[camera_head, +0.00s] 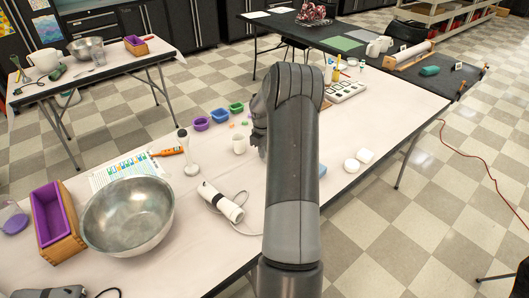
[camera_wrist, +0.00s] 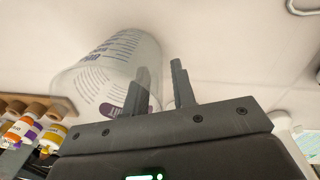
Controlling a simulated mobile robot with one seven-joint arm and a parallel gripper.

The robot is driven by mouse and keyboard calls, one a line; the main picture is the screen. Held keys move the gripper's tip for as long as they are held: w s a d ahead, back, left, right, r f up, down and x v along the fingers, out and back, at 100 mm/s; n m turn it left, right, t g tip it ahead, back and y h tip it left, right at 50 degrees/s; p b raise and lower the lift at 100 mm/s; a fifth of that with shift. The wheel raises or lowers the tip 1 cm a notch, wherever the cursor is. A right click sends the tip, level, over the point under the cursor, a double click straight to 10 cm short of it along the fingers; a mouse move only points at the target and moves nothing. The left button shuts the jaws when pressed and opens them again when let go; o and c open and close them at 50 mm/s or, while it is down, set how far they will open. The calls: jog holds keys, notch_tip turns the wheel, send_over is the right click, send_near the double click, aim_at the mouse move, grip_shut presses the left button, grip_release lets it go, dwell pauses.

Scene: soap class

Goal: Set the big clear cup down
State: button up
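The big clear cup (camera_wrist: 92,62) shows in the wrist view, left of centre, with purple measuring marks on its see-through wall. My gripper (camera_wrist: 160,68) has its two fingers apart. The left finger shows through or against the cup's clear wall, and the right finger is outside it. The wall's right edge lies between the fingers, with a visible gap. I cannot tell whether the cup's base touches the pale surface. In the head view my arm hides the cup and most of my gripper.
Bottles (camera_wrist: 28,125) in a wooden rack are close left of the cup. White round items (camera_head: 352,166) lie right of my arm.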

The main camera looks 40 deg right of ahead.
notch_tip(320, 180, up, 11)
jog(key=s+a+r+m+t+h, duration=0.1)
jog(key=s+a+r, duration=0.3)
jog(key=a+r, duration=0.6)
jog(key=s+a+r+t, duration=0.1)
jog(key=s+a+r, duration=0.3)
jog(key=a+r, duration=0.55)
jog(key=s+a+m+t+y, duration=0.2)
jog(key=s+a+t, duration=0.1)
jog(key=s+a, duration=1.6)
jog(key=s, duration=0.2)
jog(key=shift+s+f, duration=0.3)
jog(key=shift+s, duration=0.05)
